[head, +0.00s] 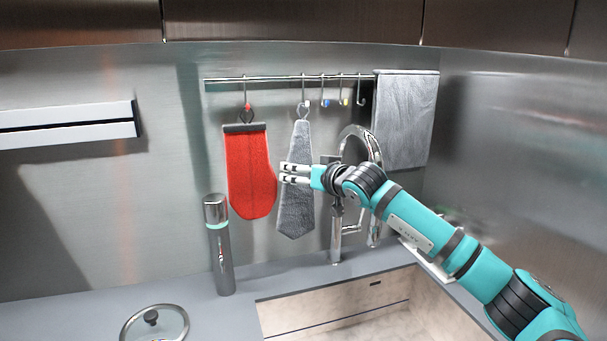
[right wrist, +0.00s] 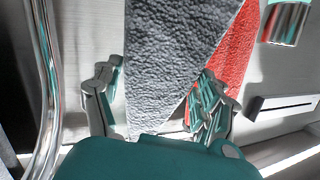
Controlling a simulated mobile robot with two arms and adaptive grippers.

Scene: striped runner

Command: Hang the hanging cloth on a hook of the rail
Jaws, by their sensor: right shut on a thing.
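The grey hanging cloth (head: 296,210) hangs below the rail (head: 280,78), narrow at the top, with a ring (head: 303,111) at its upper end. The ring is at the lower end of a hook (head: 303,92); I cannot tell whether it is seated in it. My right gripper (head: 284,174) is shut on the cloth around its middle and hides part of it. In the right wrist view the cloth (right wrist: 175,60) passes between the fingers (right wrist: 155,85). My left gripper is not in view.
A red cloth (head: 250,170) hangs close on the left. Several hooks with coloured marks (head: 343,92) and a grey towel (head: 405,120) are on the right. The faucet (head: 362,138) stands behind my arm. A bottle (head: 219,245) and a glass lid (head: 155,324) are on the counter.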

